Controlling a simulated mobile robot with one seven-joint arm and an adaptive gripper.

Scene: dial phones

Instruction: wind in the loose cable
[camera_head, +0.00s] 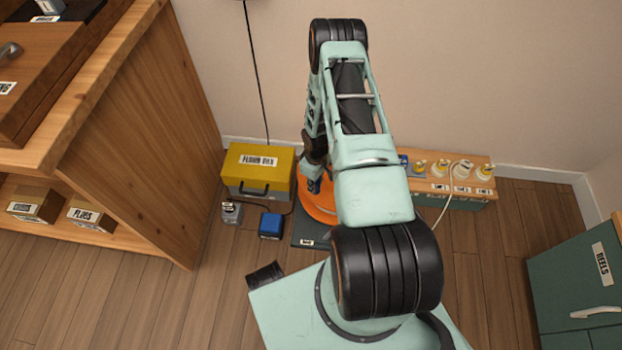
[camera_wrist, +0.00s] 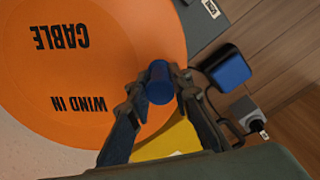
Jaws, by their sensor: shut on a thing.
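The orange cable reel (camera_head: 322,214) lies on the floor, partly hidden behind my arm in the head view. In the wrist view its orange face (camera_wrist: 120,40) fills the upper left and bears the words "CABLE" and "WIND IN", upside down. A blue knob (camera_wrist: 159,84) stands near the reel's edge. My gripper (camera_wrist: 157,90) is shut on this knob, one finger on each side. It also shows in the head view (camera_head: 313,178), at the reel's left side. A pale cord (camera_head: 445,203) hangs in front of the low bench; its lower end is hidden behind my arm.
A yellow box (camera_head: 259,172), a blue block (camera_head: 270,225) and a grey socket-like piece (camera_head: 231,212) stand left of the reel. The low bench (camera_head: 455,200) holds several small pieces at right. A green cabinet (camera_head: 575,285) stands at far right. Bare floor lies in between.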

